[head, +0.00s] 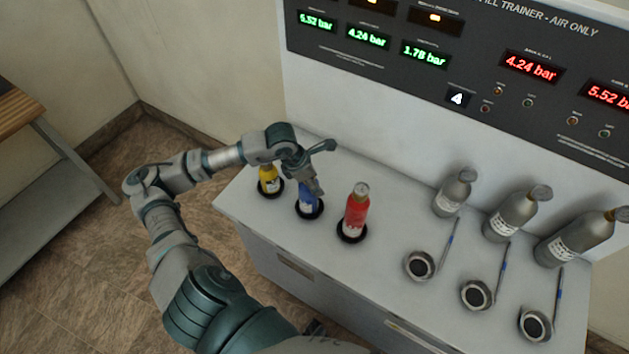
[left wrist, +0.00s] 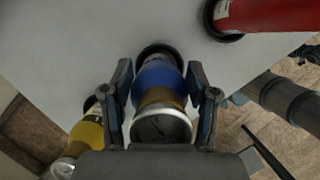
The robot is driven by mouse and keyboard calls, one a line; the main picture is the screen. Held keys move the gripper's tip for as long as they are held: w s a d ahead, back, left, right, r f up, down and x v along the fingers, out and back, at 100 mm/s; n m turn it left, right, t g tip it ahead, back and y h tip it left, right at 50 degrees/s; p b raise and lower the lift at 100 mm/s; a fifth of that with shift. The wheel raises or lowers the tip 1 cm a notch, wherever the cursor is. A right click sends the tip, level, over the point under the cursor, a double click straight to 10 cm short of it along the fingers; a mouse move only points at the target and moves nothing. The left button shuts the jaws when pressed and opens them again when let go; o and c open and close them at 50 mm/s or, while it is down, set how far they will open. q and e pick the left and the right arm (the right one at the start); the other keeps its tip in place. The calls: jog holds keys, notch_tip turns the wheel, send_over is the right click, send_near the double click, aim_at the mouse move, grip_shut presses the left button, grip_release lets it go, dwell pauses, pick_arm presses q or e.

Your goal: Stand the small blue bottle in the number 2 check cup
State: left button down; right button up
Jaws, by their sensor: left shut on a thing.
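The small blue bottle (head: 308,199) stands upright in a black ring holder on the bench, between the yellow and red bottles. My left gripper (head: 311,184) comes down on it from above and is shut on it. In the left wrist view the blue bottle (left wrist: 160,85) sits between both fingers, with its gauge top toward the camera and its foot in the black ring. Three dark-centred round cups (head: 420,265), (head: 476,295), (head: 535,324) stand on the right of the bench; no numbers are readable on them. My right gripper is not in view.
The yellow bottle (head: 269,180) and red bottle (head: 356,211) stand close on either side in black rings. Three grey cylinders (head: 453,192), (head: 510,219), (head: 575,240) stand behind the cups, with thin blue-marked rods beside them. The display panel (head: 450,60) rises behind the bench. Bench top between red bottle and cups is clear.

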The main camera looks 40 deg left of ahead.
pick_arm(q)
jog(key=shift+a, duration=0.3)
jog(key=shift+c, duration=1.8)
grip_release()
jog(key=shift+o, duration=0.3)
jog(key=shift+d, duration=0.4)
jog(key=shift+s+r, duration=0.1)
jog(key=shift+r, duration=0.15)
jog(key=v, duration=1.1)
jog(key=shift+r, duration=0.25)
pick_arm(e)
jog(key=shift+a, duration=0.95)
pick_arm(q)
jog(key=shift+a, duration=0.2)
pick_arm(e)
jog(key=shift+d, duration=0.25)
